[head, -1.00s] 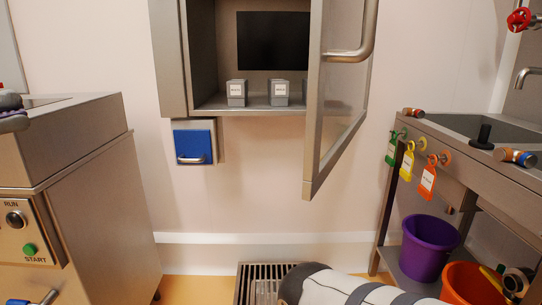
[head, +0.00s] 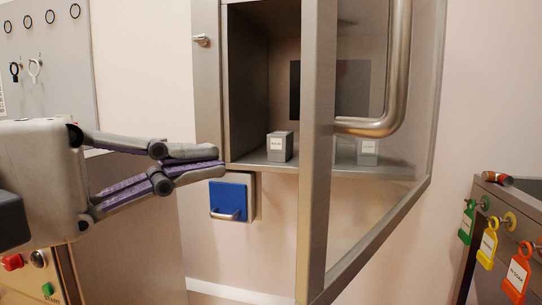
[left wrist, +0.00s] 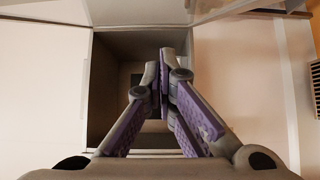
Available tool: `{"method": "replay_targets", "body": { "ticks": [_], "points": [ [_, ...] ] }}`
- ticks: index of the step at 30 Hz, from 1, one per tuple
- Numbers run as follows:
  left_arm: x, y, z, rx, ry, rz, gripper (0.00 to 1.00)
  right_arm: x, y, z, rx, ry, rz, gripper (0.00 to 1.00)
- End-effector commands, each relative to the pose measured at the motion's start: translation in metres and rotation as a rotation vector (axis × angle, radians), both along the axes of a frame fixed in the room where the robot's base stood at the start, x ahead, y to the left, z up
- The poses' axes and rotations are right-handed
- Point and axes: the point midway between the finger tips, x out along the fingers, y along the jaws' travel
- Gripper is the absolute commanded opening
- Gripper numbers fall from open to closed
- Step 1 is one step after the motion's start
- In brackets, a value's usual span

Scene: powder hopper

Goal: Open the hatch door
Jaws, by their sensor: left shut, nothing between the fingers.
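The hatch door (head: 315,180) is a metal-framed glass door on the hatch (head: 208,80). It stands swung open toward me on the right, so the hatch's left part shows uncovered. Its bent metal handle (head: 397,80) is at the upper right. My left gripper (head: 221,167) comes in from the left, shut and empty. Its fingertips are in front of the hatch's lower left edge in the picture, apart from the door and handle. In the left wrist view the shut fingers (left wrist: 165,65) point toward the dark hatch opening (left wrist: 110,80). My right gripper is not in view.
Small labelled grey blocks (head: 280,146) stand inside the hatch. A blue panel with a small handle (head: 228,199) is on the wall below. A counter with green, yellow and orange tags (head: 487,246) stands at the right. A cabinet with buttons (head: 130,245) is at the left.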

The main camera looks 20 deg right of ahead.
Motion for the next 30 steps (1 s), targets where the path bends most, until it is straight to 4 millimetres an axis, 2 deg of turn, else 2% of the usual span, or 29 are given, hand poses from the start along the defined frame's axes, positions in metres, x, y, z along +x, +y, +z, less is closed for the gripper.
{"method": "replay_targets", "body": {
  "ticks": [6, 9, 16, 30],
  "points": [
    [0.011, -0.047, 0.001, 0.001, -0.001, -0.002, 0.0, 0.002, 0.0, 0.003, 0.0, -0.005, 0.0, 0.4],
    [-0.006, -0.054, 0.003, 0.001, -0.005, -0.002, 0.0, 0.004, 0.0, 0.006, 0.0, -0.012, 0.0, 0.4],
    [-0.023, -0.063, 0.001, 0.0, -0.002, 0.0, 0.0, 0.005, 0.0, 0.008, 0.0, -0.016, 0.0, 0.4],
    [-0.025, -0.067, 0.001, 0.0, -0.001, -0.001, 0.0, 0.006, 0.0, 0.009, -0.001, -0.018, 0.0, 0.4]
  ]
}}
